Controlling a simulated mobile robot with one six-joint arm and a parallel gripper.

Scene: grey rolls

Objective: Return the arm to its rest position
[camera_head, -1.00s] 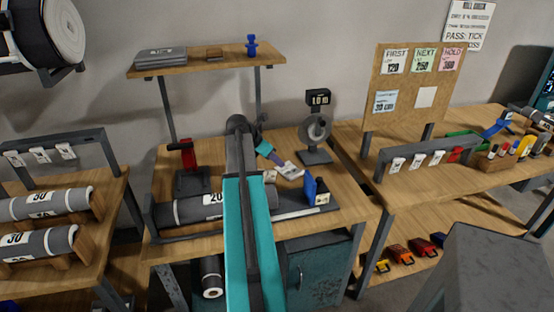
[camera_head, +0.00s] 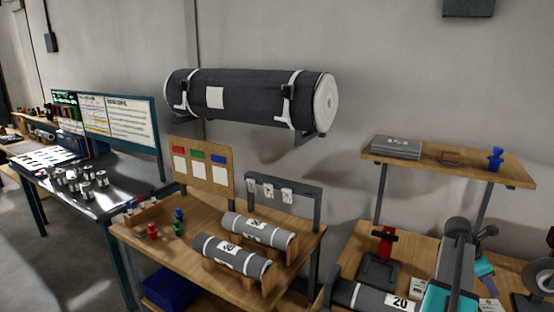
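My arm (camera_head: 452,275), with teal and grey links, reaches over the middle bench at the lower right and is cut off by the bottom edge. Its far end, with my gripper (camera_head: 484,262), is partly hidden behind the arm's own dark joint. The fingers are too small and covered to tell whether they are open or shut, or whether they hold anything. A grey roll (camera_head: 372,297) marked 20 lies on this bench to the left of the arm. A white tag (camera_head: 489,305) lies just below the arm's end.
A red-and-black clamp stand (camera_head: 383,255) stands left of the arm. A shelf (camera_head: 515,172) with a blue figure (camera_head: 495,158) rises behind it. A dark stand (camera_head: 540,275) is at the right edge. The left bench (camera_head: 190,255) holds two grey rolls; a large dark roll (camera_head: 250,97) hangs above.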

